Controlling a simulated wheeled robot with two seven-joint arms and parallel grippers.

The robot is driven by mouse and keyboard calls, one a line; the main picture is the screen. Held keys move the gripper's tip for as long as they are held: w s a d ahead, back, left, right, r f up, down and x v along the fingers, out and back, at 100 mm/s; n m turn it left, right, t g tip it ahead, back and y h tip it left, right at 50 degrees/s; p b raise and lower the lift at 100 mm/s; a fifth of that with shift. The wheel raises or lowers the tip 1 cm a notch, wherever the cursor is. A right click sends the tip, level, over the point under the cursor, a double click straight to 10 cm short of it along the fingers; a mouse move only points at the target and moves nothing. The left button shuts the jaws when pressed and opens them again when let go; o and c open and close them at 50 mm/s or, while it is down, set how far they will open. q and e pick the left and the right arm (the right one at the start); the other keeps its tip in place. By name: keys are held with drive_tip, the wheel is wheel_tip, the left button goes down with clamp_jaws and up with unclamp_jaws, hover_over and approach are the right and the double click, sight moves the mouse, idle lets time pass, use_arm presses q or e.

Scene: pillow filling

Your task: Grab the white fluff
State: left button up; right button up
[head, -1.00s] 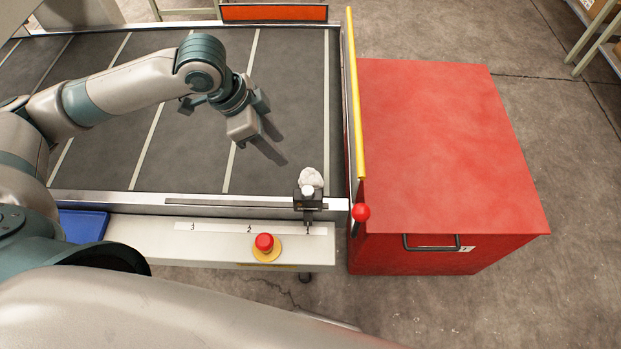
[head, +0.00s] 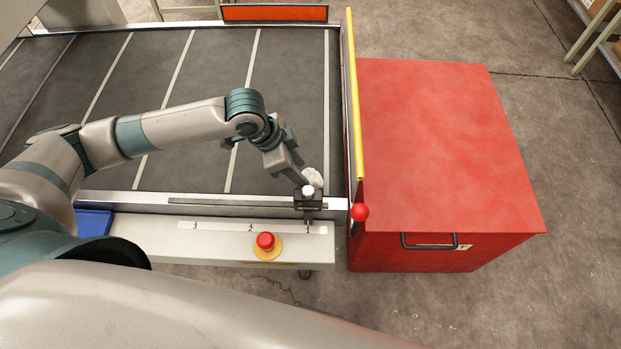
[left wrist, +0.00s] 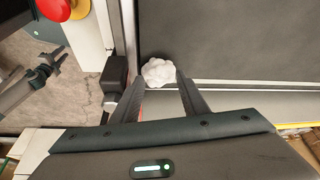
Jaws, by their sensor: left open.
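In the left wrist view the fluff (left wrist: 159,72) lies at the tips of the two fingers of my left gripper (left wrist: 161,84), which are apart. The fluff is not clearly gripped.
A black slider block (head: 308,201) is on the front rail next to the fluff. A red emergency button (head: 265,241) sits on the front ledge. A yellow-topped barrier (head: 354,95) and a large red box (head: 440,140) stand at the right. A blue tray (head: 93,223) is at left.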

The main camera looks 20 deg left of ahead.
sight(308, 178)
use_arm(q)
drive_tip(key=shift+d+f+p, duration=0.2)
drive_tip(key=shift+f+p, duration=0.1)
drive_tip(key=shift+f, duration=0.05)
drive_tip(key=p+x, duration=0.1)
drive_tip(key=x, duration=0.2)
drive_tip(key=shift+d, duration=0.15)
drive_tip(key=shift+w+d+f, duration=0.15)
drive_tip(key=shift+d+f, duration=0.05)
drive_tip(key=shift+f, duration=0.4)
drive_tip(key=c, duration=0.7)
